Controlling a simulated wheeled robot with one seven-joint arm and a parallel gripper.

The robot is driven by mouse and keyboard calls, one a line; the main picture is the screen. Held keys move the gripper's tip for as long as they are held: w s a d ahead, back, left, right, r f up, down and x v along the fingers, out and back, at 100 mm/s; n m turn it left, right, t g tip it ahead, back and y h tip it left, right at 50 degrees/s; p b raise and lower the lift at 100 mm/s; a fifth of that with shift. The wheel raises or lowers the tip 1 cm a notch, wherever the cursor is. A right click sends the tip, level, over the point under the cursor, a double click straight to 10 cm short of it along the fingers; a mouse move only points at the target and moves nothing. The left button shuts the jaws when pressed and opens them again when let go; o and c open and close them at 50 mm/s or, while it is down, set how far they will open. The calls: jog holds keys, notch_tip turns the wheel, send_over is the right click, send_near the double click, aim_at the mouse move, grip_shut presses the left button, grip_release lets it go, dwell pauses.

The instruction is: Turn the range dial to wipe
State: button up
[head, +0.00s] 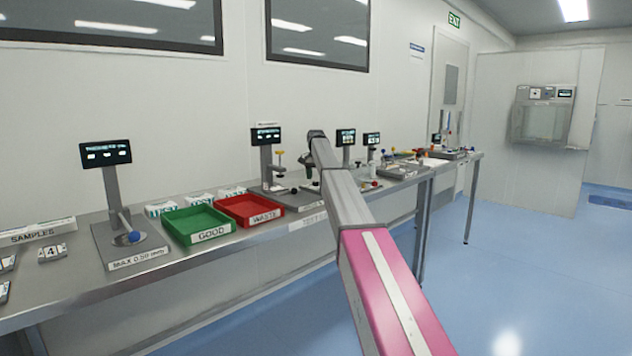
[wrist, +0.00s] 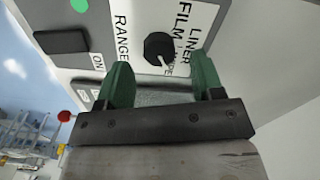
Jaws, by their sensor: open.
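The range dial (wrist: 158,48) is a round black knob with a white pointer line, on a grey panel in the wrist view. Labels around it read RANGE, FILM and LINER, and a further label is partly hidden by the knob and my finger. The pointer slants toward the lower right of the picture, near that hidden label. My gripper (wrist: 161,78) is open, with two green fingers reaching toward the panel, one on each side of the dial's lower edge. I cannot tell whether they touch it. In the head view the dial cannot be made out.
A black switch (wrist: 61,41) marked ON and a green button (wrist: 79,5) sit left of the dial. In the head view, the bench holds a green GOOD tray (head: 198,224), a red WASTE tray (head: 250,208) and several instruments with displays. Floor right of the bench is clear.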

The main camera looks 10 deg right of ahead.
notch_tip(320, 180, up, 9)
jog(key=shift+f, duration=0.2)
